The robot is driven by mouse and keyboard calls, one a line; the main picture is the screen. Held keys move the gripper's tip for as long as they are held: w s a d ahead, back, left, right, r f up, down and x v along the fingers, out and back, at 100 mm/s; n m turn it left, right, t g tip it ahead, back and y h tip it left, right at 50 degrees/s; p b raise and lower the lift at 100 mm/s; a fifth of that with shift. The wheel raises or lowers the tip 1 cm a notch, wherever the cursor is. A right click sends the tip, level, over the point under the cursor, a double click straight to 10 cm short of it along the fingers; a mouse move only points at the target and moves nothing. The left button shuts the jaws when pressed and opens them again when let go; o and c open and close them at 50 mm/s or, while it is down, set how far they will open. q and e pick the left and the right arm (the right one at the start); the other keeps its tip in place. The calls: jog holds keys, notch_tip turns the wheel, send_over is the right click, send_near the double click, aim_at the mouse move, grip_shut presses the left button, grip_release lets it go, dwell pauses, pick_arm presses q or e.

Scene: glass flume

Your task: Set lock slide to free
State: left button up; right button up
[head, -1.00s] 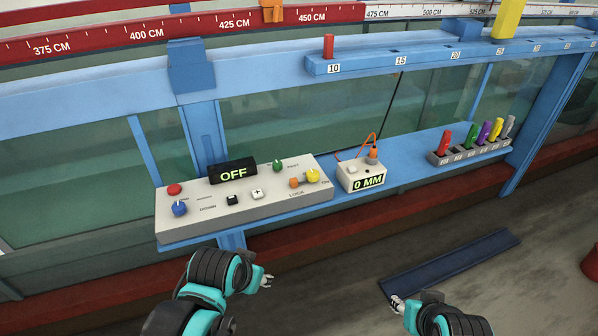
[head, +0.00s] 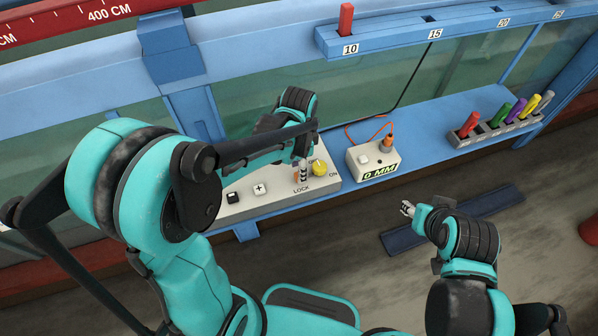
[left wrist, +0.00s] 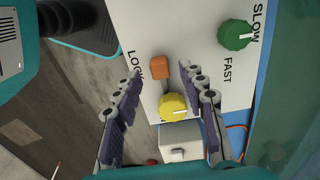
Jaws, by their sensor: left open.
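The lock slide is a small orange block on the light grey control box (head: 240,205), beside the word LOCK. In the left wrist view the lock slide (left wrist: 157,67) shows clearly between the fingertips; in the head view it is mostly hidden by my gripper. My left gripper (head: 302,172) is above the LOCK end of the box. In the left wrist view my left gripper (left wrist: 160,73) is open, one finger each side of the slide; I cannot tell whether they touch it. My right gripper (head: 408,209) hangs in front of the shelf, its jaws too small to read.
A yellow knob (head: 320,168) sits close beside the slide. A green knob (left wrist: 235,35) marked SLOW and FAST is farther along. A white sensor box (head: 372,160) reading 0 MM with an orange cable stands right of the panel. Several coloured pegs stand in a rack (head: 495,132).

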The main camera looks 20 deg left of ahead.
pick_arm(q)
jog(key=shift+w+f, duration=0.1)
jog(key=shift+f, duration=0.75)
jog(key=shift+f+b, duration=0.3)
jog(key=shift+f, duration=0.35)
